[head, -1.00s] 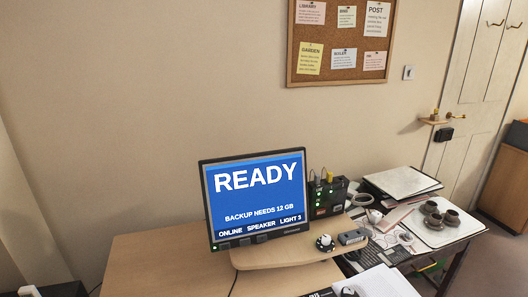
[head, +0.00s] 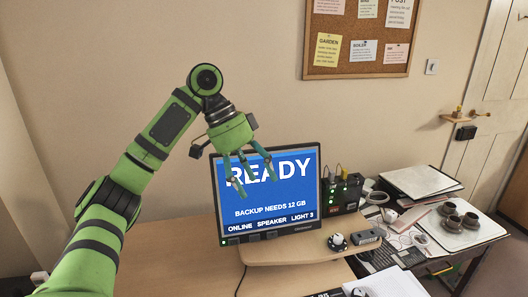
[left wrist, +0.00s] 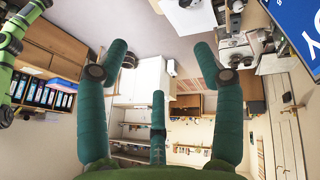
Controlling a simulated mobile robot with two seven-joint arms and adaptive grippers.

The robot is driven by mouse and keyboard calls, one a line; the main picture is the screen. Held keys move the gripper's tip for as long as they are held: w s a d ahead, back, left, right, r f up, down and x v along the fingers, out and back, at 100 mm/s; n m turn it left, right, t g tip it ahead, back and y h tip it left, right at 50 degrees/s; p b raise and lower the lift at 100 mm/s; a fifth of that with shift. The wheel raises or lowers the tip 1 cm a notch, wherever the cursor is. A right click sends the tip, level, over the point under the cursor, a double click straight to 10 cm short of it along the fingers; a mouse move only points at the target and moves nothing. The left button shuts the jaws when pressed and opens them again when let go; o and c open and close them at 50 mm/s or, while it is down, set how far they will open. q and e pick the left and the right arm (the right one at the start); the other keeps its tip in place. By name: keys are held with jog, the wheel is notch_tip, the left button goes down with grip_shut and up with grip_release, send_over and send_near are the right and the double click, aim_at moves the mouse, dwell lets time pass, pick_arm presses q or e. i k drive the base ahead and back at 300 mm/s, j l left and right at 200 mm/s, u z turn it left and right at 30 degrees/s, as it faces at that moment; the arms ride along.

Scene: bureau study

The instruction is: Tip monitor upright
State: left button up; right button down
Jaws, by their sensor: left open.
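The monitor (head: 294,206) stands on the wooden desk in the head view, its lit blue screen facing me and reading READY. I cannot tell how far it leans back. My left gripper (head: 254,183) is open and empty, its teal fingers spread and pointing down. The fingers overlap the upper left of the screen in the picture and hide part of the lettering. I see no clear contact with the monitor. In the left wrist view the three fingers (left wrist: 158,75) are apart with nothing between them, and a blue screen corner (left wrist: 298,22) shows at top right. My right gripper is not in view.
A black box with green lights (head: 345,195) stands right of the monitor. A knob (head: 337,240) and a small grey device (head: 367,236) sit on the raised shelf (head: 290,250). A tray with cups (head: 430,226) is farther right. The desk left of the monitor (head: 180,245) looks clear.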

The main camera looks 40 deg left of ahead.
aim_at(292, 204)
jog(key=i+j, duration=0.75)
